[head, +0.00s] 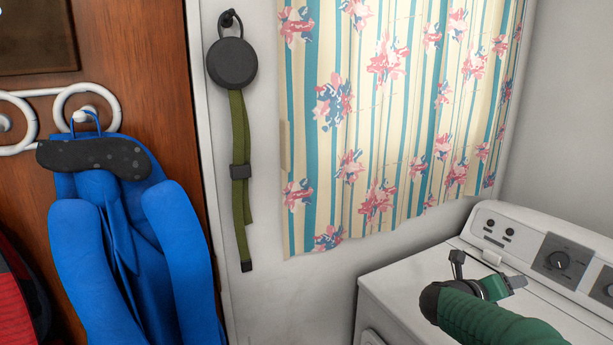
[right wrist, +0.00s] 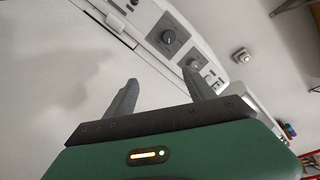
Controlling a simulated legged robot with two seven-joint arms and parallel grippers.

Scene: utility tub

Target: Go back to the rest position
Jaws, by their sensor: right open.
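My right gripper (head: 487,272) is in the lower right of the head view, at the end of my green arm and in front of the white washing machine (head: 405,283). In the right wrist view its two grey fingers (right wrist: 163,78) are spread apart with nothing between them. The machine's control panel, with its dials, shows beyond the fingers in that view. I cannot tell how far the gripper is from the machine's top. My left gripper is not in view.
A blue garment (head: 180,235) hangs from white hooks on the wooden door at left. A round dark object with a green strap (head: 239,130) hangs on the wall beside a floral curtain (head: 385,110). The wall below the curtain is bare.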

